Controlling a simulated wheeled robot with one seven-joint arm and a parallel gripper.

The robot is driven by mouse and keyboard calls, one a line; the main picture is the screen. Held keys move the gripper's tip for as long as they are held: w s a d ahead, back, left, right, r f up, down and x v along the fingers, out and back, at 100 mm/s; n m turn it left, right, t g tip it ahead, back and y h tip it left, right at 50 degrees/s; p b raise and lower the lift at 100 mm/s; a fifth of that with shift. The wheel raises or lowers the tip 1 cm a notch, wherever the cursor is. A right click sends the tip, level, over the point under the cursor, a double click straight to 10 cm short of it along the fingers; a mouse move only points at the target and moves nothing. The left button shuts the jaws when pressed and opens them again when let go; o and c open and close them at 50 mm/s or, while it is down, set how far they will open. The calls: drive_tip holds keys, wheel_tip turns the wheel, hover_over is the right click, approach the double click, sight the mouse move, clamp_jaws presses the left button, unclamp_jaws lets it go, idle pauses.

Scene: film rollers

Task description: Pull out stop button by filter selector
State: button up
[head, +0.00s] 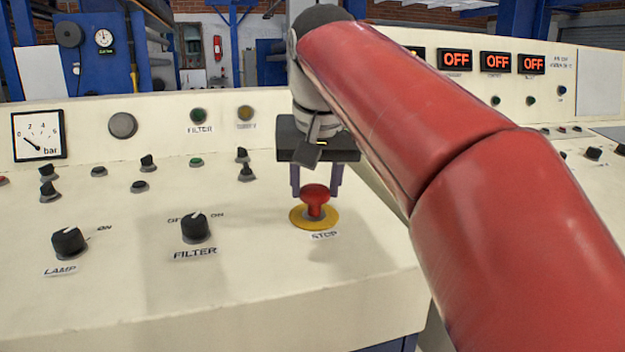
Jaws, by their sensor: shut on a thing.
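The red stop button (316,197) stands on a yellow ring on the cream console, with the word STOP printed below it. My gripper (316,190) comes down over it from above, with one purple finger at each side of the button's head. The jaws are shut on the button, though the exact contact is partly hidden. The filter selector (196,227) is a black knob to the left of the button, labelled FILTER, with OFF and ON marks around it.
A black lamp selector (69,243) sits further left. Several small black switches (148,163) and a bar gauge (39,134) are on the console behind. My red arm covers the right side. The console's front strip is clear.

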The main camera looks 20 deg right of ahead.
drive_tip(key=shift+r, duration=0.3)
drive_tip(key=o, duration=1.1)
drive_tip(key=shift+o, duration=1.4)
drive_tip(key=shift+f, duration=0.1)
drive_tip(key=p+v, duration=0.2)
drive_tip(key=v, duration=0.6)
drive_tip(key=shift+f, duration=0.1)
